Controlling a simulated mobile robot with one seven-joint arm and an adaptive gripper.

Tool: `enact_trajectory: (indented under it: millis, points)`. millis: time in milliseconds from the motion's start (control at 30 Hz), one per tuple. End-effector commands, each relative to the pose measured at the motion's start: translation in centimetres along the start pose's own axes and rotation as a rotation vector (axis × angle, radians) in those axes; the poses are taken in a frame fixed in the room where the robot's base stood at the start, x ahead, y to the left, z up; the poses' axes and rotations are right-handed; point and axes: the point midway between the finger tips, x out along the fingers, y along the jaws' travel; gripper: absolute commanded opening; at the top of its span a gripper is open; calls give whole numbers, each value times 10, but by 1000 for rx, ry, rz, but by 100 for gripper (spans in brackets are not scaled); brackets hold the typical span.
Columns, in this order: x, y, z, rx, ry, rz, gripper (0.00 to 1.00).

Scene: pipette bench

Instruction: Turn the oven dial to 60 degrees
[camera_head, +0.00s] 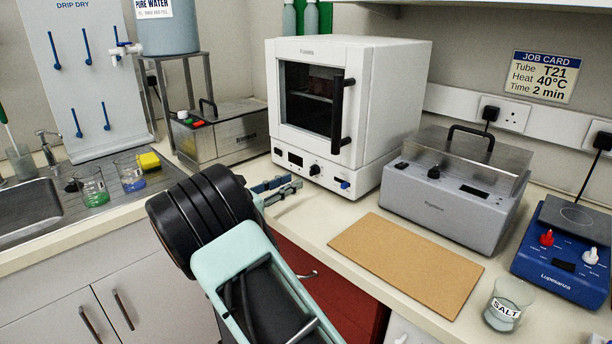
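The white oven (391,100) stands on the bench at the back centre. Its dark-windowed door (312,97) is closed, with a black vertical handle (342,112) on the right. Below the door, the front panel has a black round dial (315,170), a small dark display (295,158) and a blue knob (345,185). The dial's marks are too small to read. My gripper (292,185) is just in front of and left of the dial, low over the bench, seemingly apart from it. My wrist hides part of it, and its finger gap is unclear.
A grey water bath (440,200) with a clear lid stands right of the oven, and a steel bath (222,138) stands left. A brown board (407,262) lies in front. A salt jar (507,305) and a blue hotplate (563,250) are at right.

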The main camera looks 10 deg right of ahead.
Motion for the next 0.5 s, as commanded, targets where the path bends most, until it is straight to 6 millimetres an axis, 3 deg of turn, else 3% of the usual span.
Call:
enact_trajectory:
  millis: [233, 500]
  points:
    - [45, 0, 0, 1, -1, 0, 24]
    - [63, 0, 0, 1, 0, 2, 24]
